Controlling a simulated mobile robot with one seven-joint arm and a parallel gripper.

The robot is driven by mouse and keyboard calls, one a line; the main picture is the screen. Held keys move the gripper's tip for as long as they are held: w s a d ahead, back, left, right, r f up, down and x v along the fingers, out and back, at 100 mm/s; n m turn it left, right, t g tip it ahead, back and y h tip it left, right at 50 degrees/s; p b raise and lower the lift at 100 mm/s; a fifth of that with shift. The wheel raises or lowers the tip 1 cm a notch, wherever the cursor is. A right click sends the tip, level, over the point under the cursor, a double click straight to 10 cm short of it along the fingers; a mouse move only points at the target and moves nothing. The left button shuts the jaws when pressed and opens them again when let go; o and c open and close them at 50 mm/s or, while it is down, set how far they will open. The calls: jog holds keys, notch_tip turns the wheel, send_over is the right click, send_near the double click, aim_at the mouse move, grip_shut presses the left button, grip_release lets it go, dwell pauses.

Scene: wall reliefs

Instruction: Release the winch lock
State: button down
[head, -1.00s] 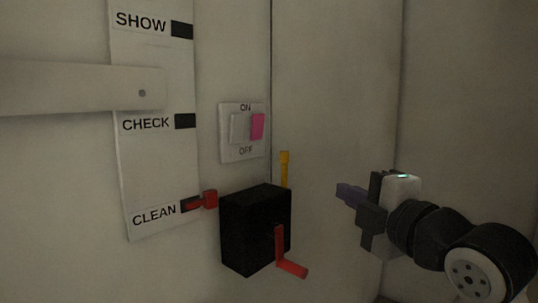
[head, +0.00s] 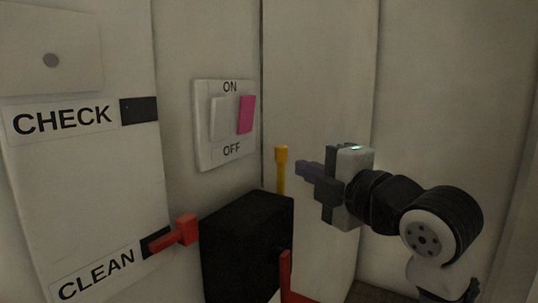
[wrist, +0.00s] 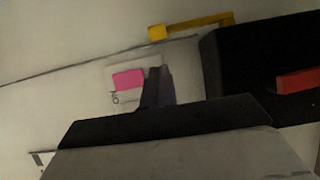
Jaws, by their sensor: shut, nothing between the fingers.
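The black winch box (head: 240,240) is on the wall at lower middle in the head view, with a red crank (head: 286,280) on its front, cut off by the bottom edge. A yellow lever (head: 281,170) stands upright behind the box; it is likely the lock. In the wrist view the yellow lever (wrist: 195,25) shows at the top, beside the black box (wrist: 240,75) and red crank (wrist: 297,80). My gripper (head: 302,169) is shut and empty, pointing left, with its purple fingertips just right of the yellow lever's top in the head view. Whether they touch cannot be told.
An ON/OFF switch plate (head: 225,125) with a pink rocker (head: 245,114) is above the box. A panel labelled CHECK and CLEAN (head: 80,190) is at left, with a red slider handle (head: 186,231) at CLEAN. The wall right of the lever is bare.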

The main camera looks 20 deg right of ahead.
jog(key=p, duration=0.3)
send_over(280, 180)
jog(key=s+a, duration=0.2)
jog(key=s, duration=0.1)
jog(key=shift+s+d+r, duration=0.1)
jog(key=shift+d+r, duration=0.05)
jog(key=shift+d, duration=0.05)
jog(key=shift+p+x, duration=0.3)
jog(key=shift+x, duration=0.45)
jog(key=shift+f, duration=0.2)
jog(key=shift+s+d+f+b, duration=0.1)
jog(key=shift+s+b, duration=0.05)
jog(key=shift+b, duration=0.35)
jog(key=shift+s+d+t+b, duration=0.15)
jog(key=shift+s+t+b, duration=0.05)
jog(key=shift+t+b, duration=0.25)
